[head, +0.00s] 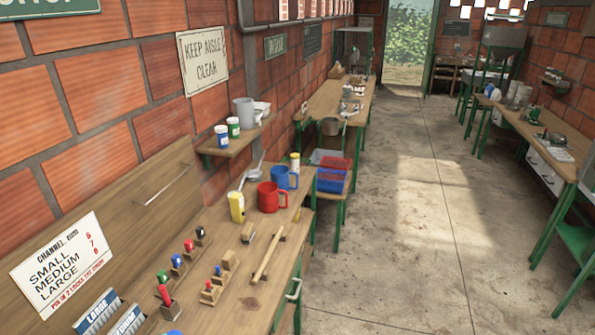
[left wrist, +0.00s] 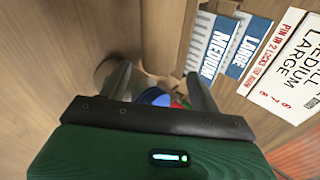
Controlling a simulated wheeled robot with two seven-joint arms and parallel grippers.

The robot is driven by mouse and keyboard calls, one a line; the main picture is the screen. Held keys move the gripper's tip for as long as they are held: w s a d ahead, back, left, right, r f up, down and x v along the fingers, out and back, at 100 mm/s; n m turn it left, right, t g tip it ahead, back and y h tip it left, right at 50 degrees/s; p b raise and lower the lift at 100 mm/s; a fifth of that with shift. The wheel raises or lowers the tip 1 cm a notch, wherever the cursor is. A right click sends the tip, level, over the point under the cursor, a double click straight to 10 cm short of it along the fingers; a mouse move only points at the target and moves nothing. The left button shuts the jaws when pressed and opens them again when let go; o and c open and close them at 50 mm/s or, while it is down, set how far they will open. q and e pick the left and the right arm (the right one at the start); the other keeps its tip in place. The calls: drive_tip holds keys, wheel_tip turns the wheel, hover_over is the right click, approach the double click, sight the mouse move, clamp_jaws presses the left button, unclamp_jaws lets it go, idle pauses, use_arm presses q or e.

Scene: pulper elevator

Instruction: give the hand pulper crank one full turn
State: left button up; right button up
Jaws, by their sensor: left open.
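I cannot make out the hand pulper or its crank for certain in either view. My left gripper (left wrist: 155,72) shows in the left wrist view with its two dark fingers apart. A rounded blue thing (left wrist: 154,97) shows between and beyond the fingers, partly hidden by the gripper body; I cannot tell what it is or whether anything touches it. A blue thing (head: 173,332) is cut off at the bottom edge of the head view. The channel sign (head: 62,262) leans at the back of the near bench. My right gripper is in neither view.
The near bench (head: 232,300) holds the MEDIUM plate (head: 127,321), the LARGE plate (head: 97,311), coloured-top pegs, a wooden rod (head: 268,258), a red mug (head: 268,196) and a blue mug (head: 285,178). The concrete aisle (head: 405,250) is clear. Another bench (head: 555,165) stands at right.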

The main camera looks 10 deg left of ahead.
use_arm(q)
drive_tip(key=v, duration=0.5)
drive_tip(key=shift+s+d+r, duration=0.1)
drive_tip(key=shift+s+d, duration=0.2)
drive_tip(key=shift+s, duration=0.1)
